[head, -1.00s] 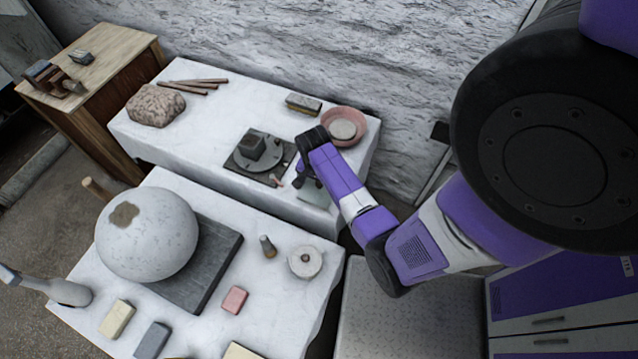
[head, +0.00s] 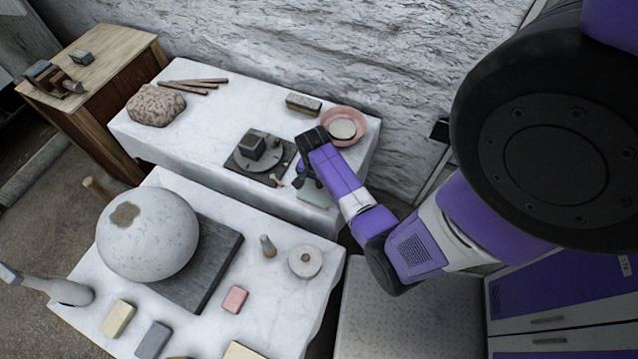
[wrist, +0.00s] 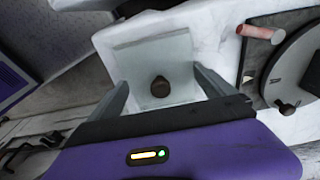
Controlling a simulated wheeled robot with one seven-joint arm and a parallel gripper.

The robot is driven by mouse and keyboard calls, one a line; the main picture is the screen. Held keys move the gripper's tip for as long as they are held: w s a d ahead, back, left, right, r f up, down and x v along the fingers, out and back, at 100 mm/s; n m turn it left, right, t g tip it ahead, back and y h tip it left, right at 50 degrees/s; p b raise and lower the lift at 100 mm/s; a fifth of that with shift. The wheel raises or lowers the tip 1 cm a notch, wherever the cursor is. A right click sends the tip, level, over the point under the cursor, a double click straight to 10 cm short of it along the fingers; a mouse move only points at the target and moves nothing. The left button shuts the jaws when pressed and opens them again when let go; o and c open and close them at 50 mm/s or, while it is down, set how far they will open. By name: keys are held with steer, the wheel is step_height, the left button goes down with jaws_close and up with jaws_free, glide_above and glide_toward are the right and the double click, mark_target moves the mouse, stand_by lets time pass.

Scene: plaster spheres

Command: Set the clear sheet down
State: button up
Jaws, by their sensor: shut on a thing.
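The clear sheet (head: 315,196) shows as a pale, see-through square at the front right of the back table, under my gripper (head: 308,182). In the wrist view the sheet (wrist: 140,62) lies between my two spread fingers (wrist: 160,77), with a dark round knob (wrist: 160,87) at its middle. My gripper is shut on the sheet, a finger at each side. I cannot tell whether its underside touches the white table top.
A dark plate with a grey disc and block (head: 256,152) lies just left of the sheet. A pink bowl (head: 343,126) stands behind, near a small brush (head: 303,104). The table's front edge (head: 285,215) is close. A big plaster sphere (head: 148,234) sits on the front table.

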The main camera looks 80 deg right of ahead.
steer(key=shift+f+b, duration=0.45)
steer(key=shift+f, duration=0.25)
steer(key=o, duration=1.1)
steer(key=shift+c, duration=0.2)
steer(key=shift+r+p, duration=2.1)
steer(key=shift+p, duration=0.1)
